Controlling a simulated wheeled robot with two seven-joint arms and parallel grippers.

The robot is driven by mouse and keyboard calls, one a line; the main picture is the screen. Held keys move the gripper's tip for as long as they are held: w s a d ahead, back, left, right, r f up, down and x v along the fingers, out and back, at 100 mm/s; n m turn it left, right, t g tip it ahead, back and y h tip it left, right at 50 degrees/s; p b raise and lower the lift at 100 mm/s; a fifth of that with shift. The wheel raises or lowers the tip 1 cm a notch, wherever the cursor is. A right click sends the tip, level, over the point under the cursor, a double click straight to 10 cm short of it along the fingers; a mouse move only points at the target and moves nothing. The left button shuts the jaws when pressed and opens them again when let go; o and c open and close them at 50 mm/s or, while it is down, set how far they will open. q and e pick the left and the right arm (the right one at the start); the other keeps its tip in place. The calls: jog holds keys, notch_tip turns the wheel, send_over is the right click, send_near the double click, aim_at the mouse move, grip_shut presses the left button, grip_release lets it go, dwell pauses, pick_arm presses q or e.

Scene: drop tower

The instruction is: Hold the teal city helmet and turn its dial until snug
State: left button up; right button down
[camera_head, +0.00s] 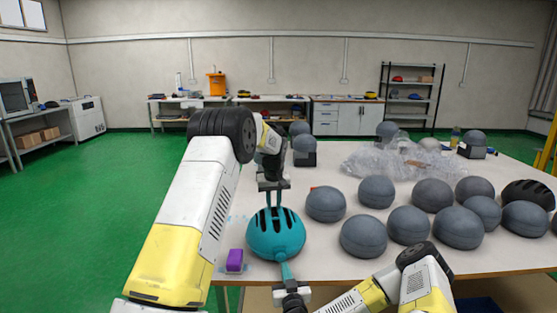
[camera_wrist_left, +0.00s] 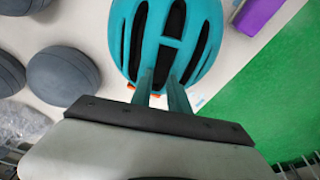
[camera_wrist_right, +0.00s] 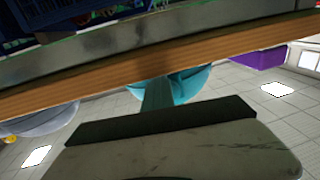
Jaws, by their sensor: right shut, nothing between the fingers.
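The teal helmet (camera_head: 276,238) is at the table's near left edge, dome up with dark vents. It fills the top middle of the left wrist view (camera_wrist_left: 195,30). My left gripper (camera_head: 273,206) comes down on its far rim; its two fingers (camera_wrist_left: 158,80) stand slightly apart with helmet rim between them. My right gripper (camera_head: 284,263) is shut and empty, its fingertips at the helmet's near side. In the right wrist view the closed fingers (camera_wrist_right: 158,84) overlap the helmet's underside (camera_wrist_right: 188,84). The dial is not clearly visible; small orange bits show at the rim.
A purple block (camera_head: 234,260) lies left of the helmet. Several grey domes (camera_head: 363,236) crowd the table to the right, with a clear plastic heap (camera_head: 385,160) behind. The table edge (camera_wrist_right: 110,81) runs close above my right gripper in its wrist view.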

jog(key=shift+s+a+r, duration=0.1)
jog(key=shift+s+a, duration=0.05)
jog(key=shift+a, duration=0.75)
jog(key=shift+a+r, duration=0.1)
jog(key=shift+a, duration=0.1)
jog(key=shift+s+a+f, duration=0.1)
jog(key=shift+f, duration=0.35)
jog(key=s, duration=0.4)
jog(key=s+d, duration=0.1)
jog(key=s, duration=0.1)
